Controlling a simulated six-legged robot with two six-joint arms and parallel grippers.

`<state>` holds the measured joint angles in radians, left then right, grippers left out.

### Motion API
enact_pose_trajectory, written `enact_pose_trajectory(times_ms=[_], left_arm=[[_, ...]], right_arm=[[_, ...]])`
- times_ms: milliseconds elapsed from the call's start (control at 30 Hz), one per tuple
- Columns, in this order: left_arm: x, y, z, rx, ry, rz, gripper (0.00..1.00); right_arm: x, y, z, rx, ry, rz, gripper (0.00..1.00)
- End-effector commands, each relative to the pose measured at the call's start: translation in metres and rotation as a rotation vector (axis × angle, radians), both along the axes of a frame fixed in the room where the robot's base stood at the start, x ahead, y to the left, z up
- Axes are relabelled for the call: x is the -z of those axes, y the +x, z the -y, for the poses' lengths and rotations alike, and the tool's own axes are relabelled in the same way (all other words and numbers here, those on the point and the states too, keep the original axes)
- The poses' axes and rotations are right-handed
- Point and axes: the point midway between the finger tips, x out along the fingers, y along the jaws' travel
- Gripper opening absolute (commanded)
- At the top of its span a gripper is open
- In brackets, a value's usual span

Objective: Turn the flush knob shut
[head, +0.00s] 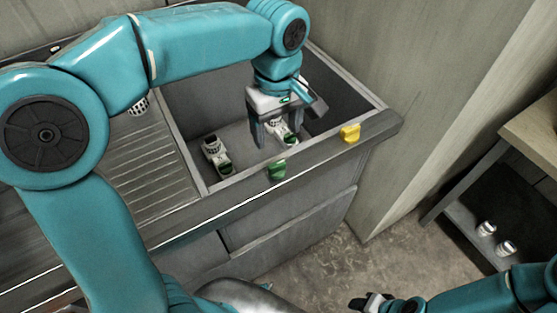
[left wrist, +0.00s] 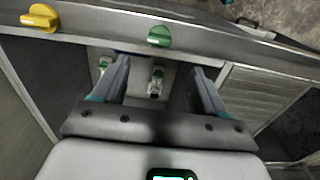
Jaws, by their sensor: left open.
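Two knobs sit on the front rim of the sink, a green knob (head: 277,169) and a yellow knob (head: 350,132) to its right. Nothing grips either one. I cannot tell which is the flush knob. Both show in the left wrist view, the green one (left wrist: 159,36) at top middle and the yellow one (left wrist: 39,18) at top left. My left gripper (head: 277,138) points down over the sink, behind the green knob. Its fingers (left wrist: 163,78) are spread, with no knob between them. My right gripper (head: 364,302) is at the bottom edge, its jaw gap unclear.
Two white, green-ended fittings, one (head: 217,157) left and one (head: 282,130) near my left fingers, are in the sink (head: 190,112). A ribbed drainboard (head: 150,170) lies left. At right, a low shelf (head: 470,225) holds two small pale cylinders (head: 487,229).

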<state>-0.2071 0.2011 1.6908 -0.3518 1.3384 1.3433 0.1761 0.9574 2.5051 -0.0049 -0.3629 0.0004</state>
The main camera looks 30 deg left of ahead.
Motion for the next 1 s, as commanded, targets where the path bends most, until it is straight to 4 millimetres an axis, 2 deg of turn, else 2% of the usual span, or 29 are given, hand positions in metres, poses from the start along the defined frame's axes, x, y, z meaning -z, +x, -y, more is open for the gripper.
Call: enact_pose_trajectory(times_ms=[33,200,400,500,700,933,967,1000], left_arm=[[0.015,-0.001,-0.001,0.0,0.001,-0.005,0.72],[0.057,-0.002,-0.001,0.0,0.002,-0.007,0.72],[0.098,0.001,-0.002,0.0,0.001,-0.004,0.72],[0.112,0.002,-0.002,0.0,0.001,-0.004,0.72],[0.125,0.004,-0.002,0.0,0.001,-0.001,0.72],[0.125,0.005,-0.002,0.0,0.001,-0.001,0.72],[0.125,0.005,-0.002,0.0,0.001,-0.001,0.69],[0.125,0.005,-0.002,0.0,0.001,-0.001,0.56]], right_arm=[[0.003,0.0,0.0,0.0,0.0,0.0,0.43],[0.006,0.0,0.0,0.0,0.0,0.0,0.43],[0.008,0.0,0.0,0.0,0.0,0.0,0.43],[0.009,0.0,0.0,0.0,0.0,0.0,0.43],[0.009,0.0,0.0,0.0,0.0,0.0,0.43],[0.009,0.0,0.0,0.0,0.0,0.0,0.43],[0.009,0.0,0.0,0.0,0.0,0.0,0.43],[0.009,0.0,0.0,0.0,0.0,0.0,0.43]])
